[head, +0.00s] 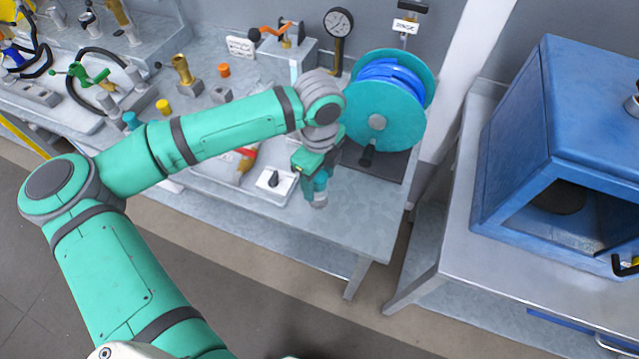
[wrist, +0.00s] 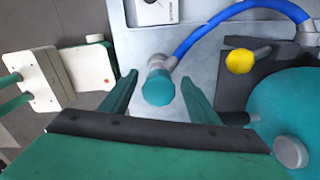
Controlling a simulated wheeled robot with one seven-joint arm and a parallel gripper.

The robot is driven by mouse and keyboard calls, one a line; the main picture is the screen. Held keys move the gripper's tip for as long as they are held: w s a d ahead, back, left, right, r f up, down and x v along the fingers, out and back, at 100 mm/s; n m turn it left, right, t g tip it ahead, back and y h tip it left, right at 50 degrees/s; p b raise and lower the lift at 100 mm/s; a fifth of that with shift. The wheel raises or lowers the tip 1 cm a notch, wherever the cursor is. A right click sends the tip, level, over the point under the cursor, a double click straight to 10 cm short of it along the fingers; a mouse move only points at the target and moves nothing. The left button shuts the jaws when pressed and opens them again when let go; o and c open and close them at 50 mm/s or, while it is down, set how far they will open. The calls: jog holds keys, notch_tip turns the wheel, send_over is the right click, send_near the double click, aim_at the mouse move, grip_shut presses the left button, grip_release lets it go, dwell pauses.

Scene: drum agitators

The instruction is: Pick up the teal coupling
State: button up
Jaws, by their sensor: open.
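The teal coupling (wrist: 158,86) is a short round cap on a grey fitting at the end of a blue hose. In the wrist view it sits between the two green fingers of my gripper (wrist: 159,79), which are apart with a gap on each side. In the head view the coupling (head: 321,184) shows just below my gripper (head: 312,172), near the front edge of the bench. The fingers partly hide it there, and I cannot tell from this view whether they touch it.
A teal hose reel (head: 415,134) with blue hose stands behind and right of my gripper. A white switch box (head: 276,181) lies close on the left. The front-right bench top (head: 360,220) is clear. A blue cabinet (head: 570,130) stands on the right bench.

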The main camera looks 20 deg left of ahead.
jog(key=shift+d, duration=0.1)
jog(key=c, duration=0.7)
jog(key=shift+s+a, duration=0.1)
jog(key=shift+a, duration=0.15)
grip_shut()
notch_tip(320, 180, up, 9)
jog(key=shift+d+r, duration=0.1)
jog(key=shift+r, duration=0.1)
jog(key=shift+d+r, duration=0.1)
jog(key=shift+r, duration=0.25)
